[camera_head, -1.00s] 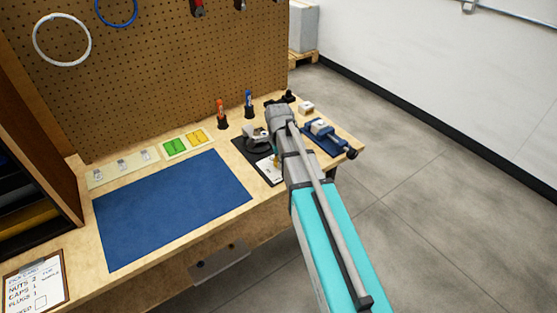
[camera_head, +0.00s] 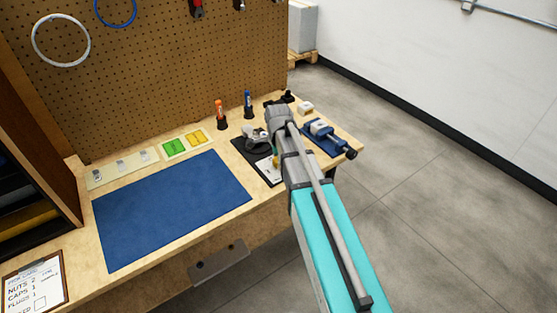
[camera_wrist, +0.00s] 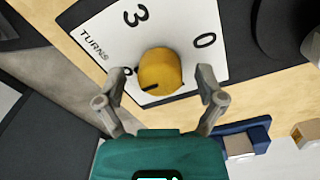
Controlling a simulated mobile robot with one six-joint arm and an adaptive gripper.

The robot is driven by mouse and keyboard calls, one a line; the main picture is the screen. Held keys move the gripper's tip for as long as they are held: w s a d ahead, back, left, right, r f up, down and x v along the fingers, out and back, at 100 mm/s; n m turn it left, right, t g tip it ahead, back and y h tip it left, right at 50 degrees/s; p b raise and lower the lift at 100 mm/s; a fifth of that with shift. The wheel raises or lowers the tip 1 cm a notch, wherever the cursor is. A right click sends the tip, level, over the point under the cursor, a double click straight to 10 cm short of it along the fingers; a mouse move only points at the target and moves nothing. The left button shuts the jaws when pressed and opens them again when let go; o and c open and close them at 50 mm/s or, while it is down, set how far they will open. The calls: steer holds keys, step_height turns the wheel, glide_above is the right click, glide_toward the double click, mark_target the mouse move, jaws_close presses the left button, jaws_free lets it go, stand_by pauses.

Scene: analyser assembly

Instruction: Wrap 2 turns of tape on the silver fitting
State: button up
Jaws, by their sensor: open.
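A yellow knob (camera_wrist: 160,72) with a dark pointer mark stands on a white dial card (camera_wrist: 105,38) printed "TURNS", "3" and "0". My gripper (camera_wrist: 164,78) is open, its two fingers spread to either side of the knob, with nothing held. I cannot tell whether either finger touches the knob. In the head view the knob (camera_head: 276,161) shows beside my arm, and the gripper itself is mostly hidden behind the arm. A grey device (camera_head: 256,137) sits on the black base behind the card. I cannot clearly identify the silver fitting or tape.
A blue vise (camera_head: 322,129) stands right of my arm; its blue body (camera_wrist: 243,137) shows in the wrist view. A small pale block (camera_head: 305,107) lies behind it. Orange (camera_head: 220,115) and blue (camera_head: 248,104) bottles stand near the pegboard. The blue mat (camera_head: 170,207) is clear.

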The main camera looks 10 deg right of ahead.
steer(key=shift+n, duration=0.5)
